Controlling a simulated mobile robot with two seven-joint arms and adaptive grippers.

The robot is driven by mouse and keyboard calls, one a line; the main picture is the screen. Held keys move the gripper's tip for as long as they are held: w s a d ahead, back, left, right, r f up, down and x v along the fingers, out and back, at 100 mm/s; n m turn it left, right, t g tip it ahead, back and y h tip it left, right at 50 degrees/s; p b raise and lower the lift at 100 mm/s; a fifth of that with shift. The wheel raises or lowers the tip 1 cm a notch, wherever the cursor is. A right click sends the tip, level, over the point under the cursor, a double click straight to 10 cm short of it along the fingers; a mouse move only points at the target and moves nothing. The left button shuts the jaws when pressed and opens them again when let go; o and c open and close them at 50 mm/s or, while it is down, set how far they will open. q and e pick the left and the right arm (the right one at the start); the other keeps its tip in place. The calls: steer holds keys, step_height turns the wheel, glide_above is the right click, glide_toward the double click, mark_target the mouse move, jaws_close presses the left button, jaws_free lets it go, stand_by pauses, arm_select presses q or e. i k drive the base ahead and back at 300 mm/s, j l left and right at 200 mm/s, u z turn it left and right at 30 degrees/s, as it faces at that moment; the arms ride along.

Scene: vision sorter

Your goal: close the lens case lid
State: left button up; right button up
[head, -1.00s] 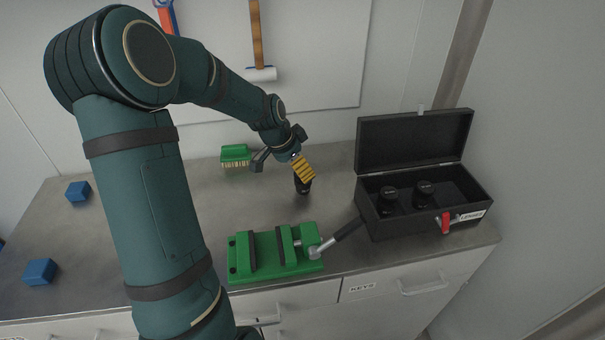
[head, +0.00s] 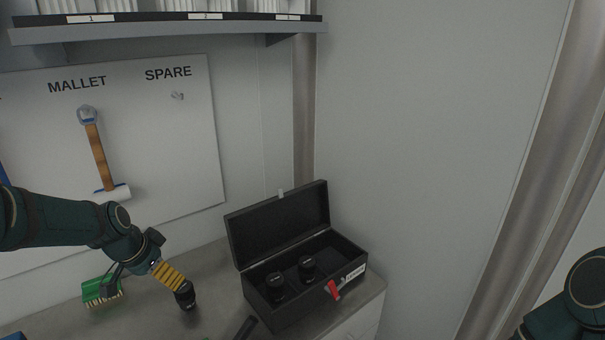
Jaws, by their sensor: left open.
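The black lens case (head: 290,315) stands on the bench with its lid (head: 280,222) open, raised at the back. Two black lenses, one at the left (head: 275,287) and one further right (head: 307,267), stand upright inside; the right part of the case looks empty. A red latch (head: 333,290) is on the front wall. My right gripper is out of view.
A green brush (head: 101,290) lies behind the left gripper. A dark handle (head: 245,328) lies close to the case's front left. A mallet (head: 98,155) hangs on the wall board, under a shelf (head: 170,30). A wall closes off the right side.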

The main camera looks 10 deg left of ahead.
mark_target(256, 233)
steer(key=k+l, duration=0.35)
steer(key=l, duration=0.15)
steer(key=k+l, duration=0.4)
steer(key=l, duration=0.1)
